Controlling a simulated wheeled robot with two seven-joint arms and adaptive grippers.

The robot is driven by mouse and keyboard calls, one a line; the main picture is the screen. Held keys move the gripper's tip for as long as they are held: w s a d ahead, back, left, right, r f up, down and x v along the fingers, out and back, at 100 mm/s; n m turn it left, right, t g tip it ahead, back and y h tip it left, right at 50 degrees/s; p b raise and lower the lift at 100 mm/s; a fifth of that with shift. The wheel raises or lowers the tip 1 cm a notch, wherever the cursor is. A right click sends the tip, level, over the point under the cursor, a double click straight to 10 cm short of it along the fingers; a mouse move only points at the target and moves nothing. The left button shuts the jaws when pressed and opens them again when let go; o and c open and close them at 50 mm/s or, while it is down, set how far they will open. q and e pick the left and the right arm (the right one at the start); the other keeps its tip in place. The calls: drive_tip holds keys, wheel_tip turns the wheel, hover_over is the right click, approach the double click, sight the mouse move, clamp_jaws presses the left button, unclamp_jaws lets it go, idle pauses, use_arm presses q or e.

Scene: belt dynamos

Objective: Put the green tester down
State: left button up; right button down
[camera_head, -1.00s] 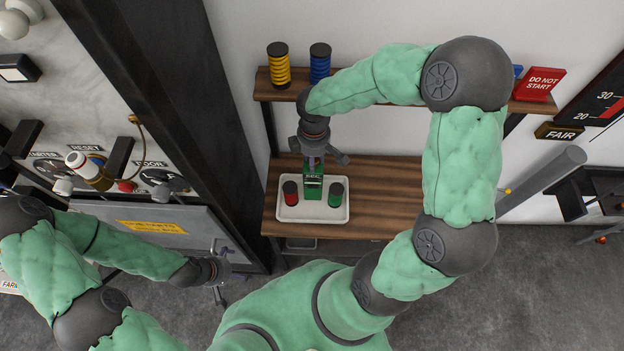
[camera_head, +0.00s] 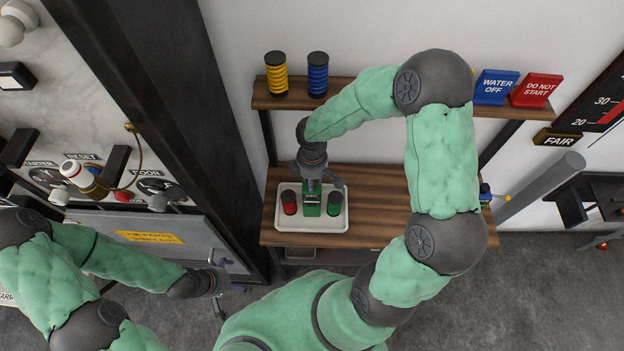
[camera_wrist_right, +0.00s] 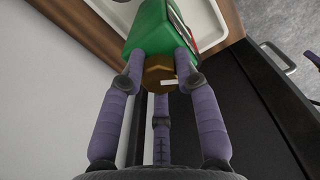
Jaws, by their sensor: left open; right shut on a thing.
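The green tester (camera_head: 312,209) is over the white tray (camera_head: 283,221), between a red-bodied cylinder (camera_head: 289,204) and a green-bodied one (camera_head: 334,205). I cannot tell whether its base touches the tray. My right gripper (camera_head: 314,187) comes down on it from above and is shut on its upper end. In the right wrist view, the fingers (camera_wrist_right: 160,75) close around a brown-gold knob at the end of the tester's green body (camera_wrist_right: 150,30), and the tray (camera_wrist_right: 205,20) shows beyond. My left gripper (camera_head: 222,287) is open and empty at lower left, in front of the grey cabinet.
The tray stands on a wooden bench (camera_head: 380,205), with bare wood to its right. A shelf (camera_head: 262,100) above holds a yellow coil (camera_head: 276,75), a blue coil (camera_head: 317,75) and WATER OFF (camera_head: 496,86) and DO NOT START (camera_head: 537,90) signs. A dark post (camera_head: 150,100) stands left.

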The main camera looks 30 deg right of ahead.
drive_tip(key=shift+f, duration=0.1)
drive_tip(key=c, duration=0.9)
unclamp_jaws()
drive_tip(key=shift+r, duration=0.35)
wheel_tip(320, 180, up, 11)
drive_tip(key=p, duration=0.1)
drive_tip(key=s+a+f+m+y, duration=0.1)
drive_tip(key=s+a+f+m, duration=0.2)
drive_tip(key=f, duration=0.5)
drive_tip(key=s+a+f+m+y, duration=0.1)
drive_tip(key=s+a+f+m, duration=0.3)
drive_tip(key=f, duration=0.5)
drive_tip(key=s+a+f+m+y, duration=0.2)
drive_tip(key=s+a+f+m, duration=0.2)
drive_tip(key=a+f, duration=0.3)
drive_tip(key=shift+s+a+f+m, duration=0.15)
drive_tip(key=shift+a+f+m, duration=0.2)
drive_tip(key=shift+f+m, duration=0.5)
